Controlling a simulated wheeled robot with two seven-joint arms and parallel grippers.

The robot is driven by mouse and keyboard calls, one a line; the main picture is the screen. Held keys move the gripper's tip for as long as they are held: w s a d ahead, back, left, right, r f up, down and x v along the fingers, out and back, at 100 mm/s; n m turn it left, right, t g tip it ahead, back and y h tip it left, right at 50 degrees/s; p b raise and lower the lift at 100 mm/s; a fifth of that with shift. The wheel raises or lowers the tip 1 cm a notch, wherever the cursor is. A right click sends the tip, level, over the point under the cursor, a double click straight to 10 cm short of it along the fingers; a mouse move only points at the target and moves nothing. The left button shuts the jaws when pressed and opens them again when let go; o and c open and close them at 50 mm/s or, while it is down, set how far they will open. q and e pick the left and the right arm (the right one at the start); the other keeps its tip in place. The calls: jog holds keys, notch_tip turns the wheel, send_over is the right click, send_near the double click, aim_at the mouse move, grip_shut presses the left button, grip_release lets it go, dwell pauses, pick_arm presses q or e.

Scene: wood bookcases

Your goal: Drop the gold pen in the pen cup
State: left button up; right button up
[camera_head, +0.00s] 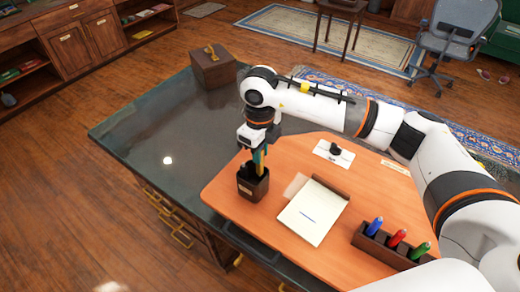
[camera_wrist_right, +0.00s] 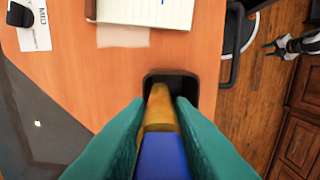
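The dark pen cup (camera_head: 249,190) stands upright near the left edge of the orange desk mat. In the right wrist view the cup (camera_wrist_right: 188,84) is straight ahead of the fingers. My right gripper (camera_head: 259,157) points down just above the cup. Its teal fingers (camera_wrist_right: 163,118) are closed around the gold pen (camera_wrist_right: 160,108), which has a blue section nearer the camera. The pen's gold end lines up with the cup's opening; I cannot tell how far inside it reaches.
A notepad (camera_head: 312,212) lies right of the cup. A pen holder (camera_head: 372,243) with blue, red and green pens stands at the mat's front right. A small white card with a black object (camera_head: 333,153) lies behind. A brown box (camera_head: 212,68) sits at the desk's back corner.

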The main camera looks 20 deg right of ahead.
jog(key=o, duration=0.4)
jog(key=shift+c, duration=0.2)
notch_tip(320, 180, up, 11)
jog(key=b, duration=0.3)
jog(key=shift+r, duration=0.55)
